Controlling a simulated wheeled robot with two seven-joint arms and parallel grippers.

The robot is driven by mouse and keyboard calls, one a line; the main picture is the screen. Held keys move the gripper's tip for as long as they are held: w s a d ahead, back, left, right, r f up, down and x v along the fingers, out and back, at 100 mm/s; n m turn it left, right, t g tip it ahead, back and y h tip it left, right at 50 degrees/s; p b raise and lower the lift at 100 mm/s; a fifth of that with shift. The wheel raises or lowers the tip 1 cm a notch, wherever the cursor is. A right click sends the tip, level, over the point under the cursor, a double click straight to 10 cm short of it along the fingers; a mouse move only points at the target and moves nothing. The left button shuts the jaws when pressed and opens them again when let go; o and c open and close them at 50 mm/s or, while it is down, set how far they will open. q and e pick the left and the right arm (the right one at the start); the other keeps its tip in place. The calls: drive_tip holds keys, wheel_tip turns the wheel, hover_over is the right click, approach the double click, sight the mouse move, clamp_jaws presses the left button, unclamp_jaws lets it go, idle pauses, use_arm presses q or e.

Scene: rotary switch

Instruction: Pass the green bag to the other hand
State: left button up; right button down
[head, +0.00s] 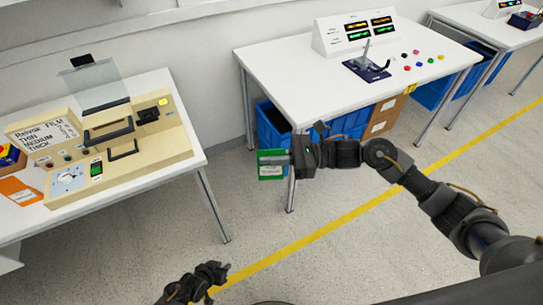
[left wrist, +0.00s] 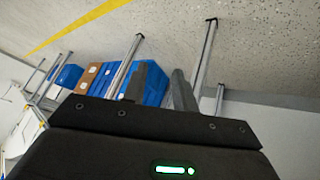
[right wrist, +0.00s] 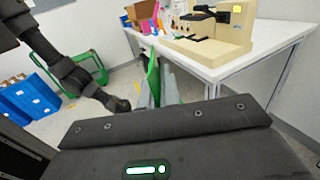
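My right gripper (head: 289,160) is shut on the bag's near edge. In the right wrist view the bag (right wrist: 153,75) stands up between the grey fingers (right wrist: 157,94). My left gripper (head: 222,269) is low at the bottom of the head view, well below and left of the bag. In the left wrist view its two fingers (left wrist: 161,88) stand apart with nothing between them.
A table (head: 160,178) at left carries a beige film machine (head: 120,150) and an orange packet (head: 20,191). The floor between is clear.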

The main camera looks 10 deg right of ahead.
use_arm(q)
drive_tip(key=s+a+f+g+y, duration=0.1)
drive_tip(key=s+a+f, duration=0.2)
drive_tip(key=s, duration=0.7)
drive_tip(key=s+a+f+g+y, duration=0.2)
drive_tip(key=s+a, duration=0.3)
drive_tip(key=s, duration=0.6)
drive_tip(key=s+a+f+n+g+y, duration=0.1)
drive_tip(key=s+a+f, duration=0.3)
drive_tip(key=s, duration=0.7)
drive_tip(key=shift+a+f+g+y, duration=0.3)
drive_tip(key=shift+a+g, duration=0.2)
drive_tip(key=shift+s, duration=0.1)
